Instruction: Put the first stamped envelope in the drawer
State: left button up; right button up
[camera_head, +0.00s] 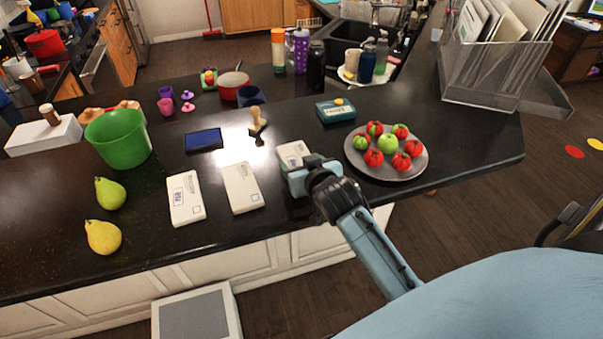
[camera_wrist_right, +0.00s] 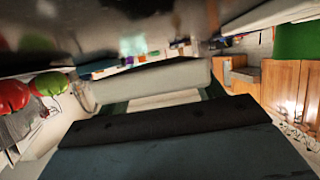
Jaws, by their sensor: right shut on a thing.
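My right gripper (camera_head: 301,172) is shut on a white envelope (camera_head: 293,153) at the counter's front edge. In the right wrist view a pale, thick edge (camera_wrist_right: 150,80), apparently this envelope, lies across the jaws. Two other white envelopes lie flat to the left: one with a dark blue mark (camera_head: 186,199) and one with fainter print (camera_head: 242,188). Whether the held envelope bears a stamp mark is unclear. A grey drawer (camera_head: 543,95) sticks out to the right beneath the metal file holder (camera_head: 483,72). My left gripper is out of view.
A plate (camera_head: 415,170) of red and green fruit stands right of my gripper. A teal box (camera_head: 335,110), wooden stamp (camera_head: 257,122) and blue ink pad (camera_head: 203,140) lie behind. A green bowl (camera_head: 118,139) and pears (camera_head: 104,237) are left.

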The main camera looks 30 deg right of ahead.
notch_tip(320, 180, up, 7)
jog(key=shift+f, duration=0.2)
jog(key=w+a+n+y+b, duration=0.1)
jog(key=a+n+y+b, duration=0.1)
jog(key=a+b, duration=0.7)
jog(key=shift+r+y+b, duration=0.25)
jog(key=shift+y+b, duration=0.05)
jog(key=shift+b, duration=3.95)
jog(key=shift+w, duration=0.1)
jog(key=d+p, duration=0.2)
jog(key=p, duration=0.3)
jog(key=d+m+h+p, duration=0.1)
jog(key=d+p, duration=0.2)
jog(key=p, duration=0.3)
jog(key=d+h+p, duration=0.1)
jog(key=d+p, duration=0.2)
jog(key=p, duration=0.2)
jog(key=shift+s+m, duration=0.35)
jog(key=shift+m, duration=0.05)
jog(key=shift+s+d+f+h+p, duration=0.15)
jog(key=shift+s+d+h+p, duration=0.2)
jog(key=shift+p, duration=0.4)
jog(key=shift+d+f, duration=0.1)
jog(key=shift+d, duration=0.05)
